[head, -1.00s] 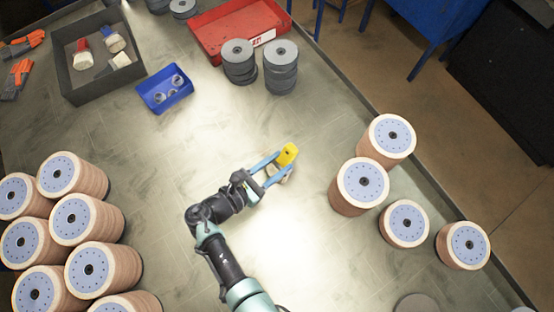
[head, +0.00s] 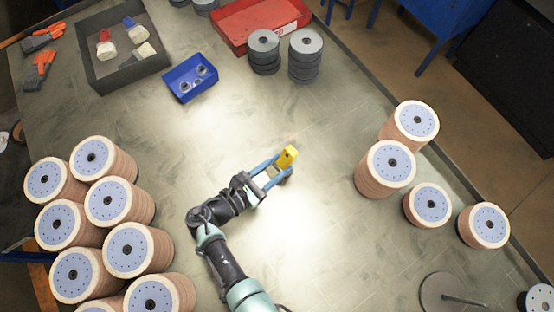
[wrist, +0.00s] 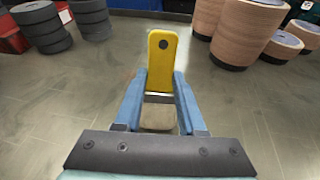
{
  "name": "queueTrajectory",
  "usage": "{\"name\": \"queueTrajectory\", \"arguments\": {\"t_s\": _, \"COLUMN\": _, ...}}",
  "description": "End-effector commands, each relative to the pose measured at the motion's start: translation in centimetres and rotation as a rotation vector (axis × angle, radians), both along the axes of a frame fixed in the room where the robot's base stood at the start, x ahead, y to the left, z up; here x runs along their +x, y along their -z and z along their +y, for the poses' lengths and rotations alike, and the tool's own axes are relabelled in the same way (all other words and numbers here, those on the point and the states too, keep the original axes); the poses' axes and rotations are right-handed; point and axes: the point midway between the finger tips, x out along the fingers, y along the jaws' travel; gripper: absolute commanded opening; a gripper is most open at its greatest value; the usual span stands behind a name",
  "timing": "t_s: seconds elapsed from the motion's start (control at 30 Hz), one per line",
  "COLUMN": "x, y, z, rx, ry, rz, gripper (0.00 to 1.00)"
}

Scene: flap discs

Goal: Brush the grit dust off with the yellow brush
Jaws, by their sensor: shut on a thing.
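The yellow brush (head: 287,156) is held between the blue fingers of my gripper (head: 273,172), above the middle of the table. In the wrist view the brush's yellow handle (wrist: 162,58) points away from my gripper (wrist: 159,105), with a dark hole near its far end. A pale tan part, seemingly the bristles, shows between the fingers. My gripper is shut on the brush. I cannot make out any grit dust on the grey table (head: 330,230) in these views.
Stacks of tan flap discs stand at the left (head: 130,250) and right (head: 385,168). The middle is clear.

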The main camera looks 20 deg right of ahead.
Motion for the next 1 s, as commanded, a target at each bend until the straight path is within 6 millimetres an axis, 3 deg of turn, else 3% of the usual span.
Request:
{"name": "queueTrajectory", "arguments": {"t_s": 0.17, "x": 0.1, "y": -2.5, "z": -0.1, "rx": 0.002, "ry": 0.002, "rz": -0.003, "gripper": 0.00}}
{"name": "queueTrajectory", "arguments": {"t_s": 0.7, "x": 0.9, "y": -7.2, "z": -0.3, "rx": 0.001, "ry": 0.002, "rz": -0.001, "gripper": 0.00}}
{"name": "queueTrajectory", "arguments": {"t_s": 1.0, "x": 1.1, "y": -8.1, "z": -0.4, "rx": 0.000, "ry": 0.002, "rz": 0.000, "gripper": 0.00}}
